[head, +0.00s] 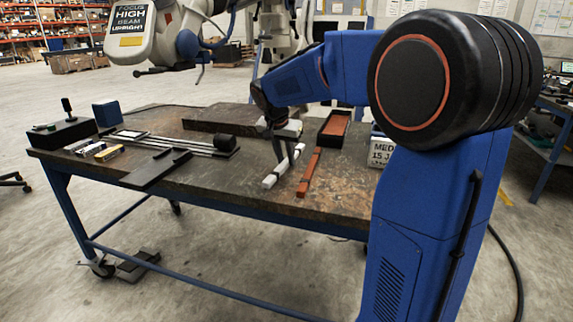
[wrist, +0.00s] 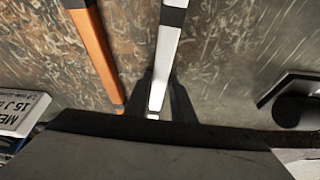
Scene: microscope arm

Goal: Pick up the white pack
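The white pack (head: 270,181) is a long, narrow white bar with a dark band, lying flat on the dark worktable (head: 330,203). In the wrist view the white pack (wrist: 165,55) runs down between the two fingers of my gripper (wrist: 161,95). My gripper (head: 283,157) points down over the pack in the head view, with a finger on either side of it. The fingers are very close to the pack's sides. I cannot tell whether they touch it. The pack appears to rest on the table.
An orange-brown bar (head: 308,172) lies just right of the pack, also in the wrist view (wrist: 95,45). A dark open tray (head: 333,128) and a labelled box (head: 381,152) stand further right. Rails with a dark knob (head: 224,143) lie left. A microscope arm (head: 130,30) hangs above.

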